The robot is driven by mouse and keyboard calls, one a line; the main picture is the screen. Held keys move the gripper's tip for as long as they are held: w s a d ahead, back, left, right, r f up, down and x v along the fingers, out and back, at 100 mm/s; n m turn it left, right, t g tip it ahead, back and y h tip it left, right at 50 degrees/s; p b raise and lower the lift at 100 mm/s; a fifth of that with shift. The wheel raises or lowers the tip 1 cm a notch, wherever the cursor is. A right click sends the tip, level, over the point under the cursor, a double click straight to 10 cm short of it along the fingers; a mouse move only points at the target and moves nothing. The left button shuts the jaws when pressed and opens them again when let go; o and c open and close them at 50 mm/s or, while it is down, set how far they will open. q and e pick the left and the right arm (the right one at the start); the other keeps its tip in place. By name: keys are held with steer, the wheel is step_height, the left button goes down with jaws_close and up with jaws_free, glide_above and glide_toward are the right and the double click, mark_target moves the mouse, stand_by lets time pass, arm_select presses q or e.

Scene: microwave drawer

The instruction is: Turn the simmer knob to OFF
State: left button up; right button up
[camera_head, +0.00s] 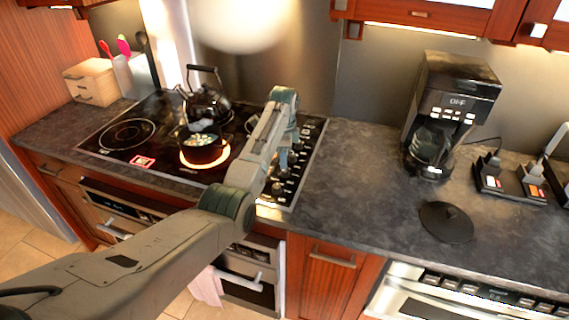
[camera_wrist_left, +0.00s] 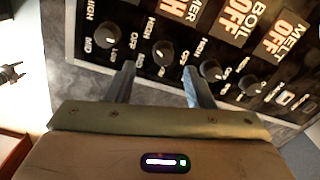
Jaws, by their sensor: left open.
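The knob panel (camera_wrist_left: 70,22) fills the left wrist view with a row of black knobs marked HIGH, MID, LOW and OFF. My left gripper (camera_wrist_left: 160,85) is open, with one finger on each side below a black knob (camera_wrist_left: 163,53), which lies between and just beyond the tips. Contact cannot be told. A display label ending in "MER" (camera_wrist_left: 195,14), cut off by the frame, has an orange-red readout ending in "H" beside it. The BOIL (camera_wrist_left: 260,12) and MELT (camera_wrist_left: 297,32) displays read OFF. In the head view my left arm reaches over the cooktop's knob strip (camera_head: 298,175); the gripper is mostly hidden.
A pot (camera_head: 203,150) sits on a glowing burner (camera_head: 222,157). A kettle (camera_head: 205,104) stands behind it. A coffee maker (camera_head: 440,110) and a black lid (camera_head: 446,222) are on the right counter. The counter right of the knobs (camera_head: 360,180) is clear.

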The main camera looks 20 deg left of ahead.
mark_target(285, 172)
arm_select(q)
steer(key=f, duration=0.3)
steer(key=shift+w+d+f, duration=0.1)
steer(key=shift+w+f, duration=0.15)
steer(key=shift+w, duration=0.05)
steer(key=shift+w+f+p, duration=0.1)
steer(key=shift+f+p, duration=0.3)
steer(key=shift+f, duration=0.65)
steer(key=c, duration=1)
arm_select(e)
steer(key=shift+w+r, duration=0.6)
